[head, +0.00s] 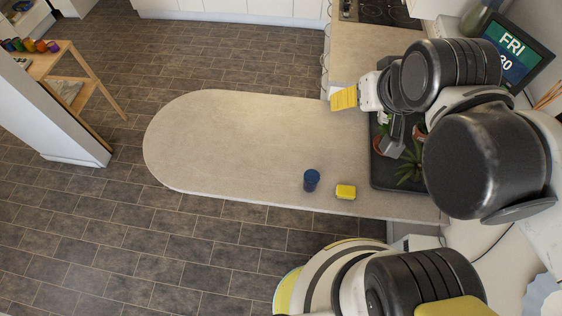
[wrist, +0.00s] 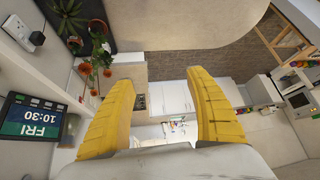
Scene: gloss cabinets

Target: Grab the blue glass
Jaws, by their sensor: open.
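The blue glass (head: 311,180) stands upright near the front edge of the pale rounded counter (head: 230,135) in the head view. My gripper (head: 344,98), with yellow fingers, is over the far right part of the counter, well apart from the glass. In the wrist view its two yellow fingers (wrist: 160,108) are spread with nothing between them. The blue glass does not show in the wrist view.
A yellow sponge-like block (head: 346,191) lies just right of the glass. A dark tray (head: 385,178) with potted plants is further right, partly under my arm. A screen (head: 515,55) stands at the upper right. The counter's left part is clear.

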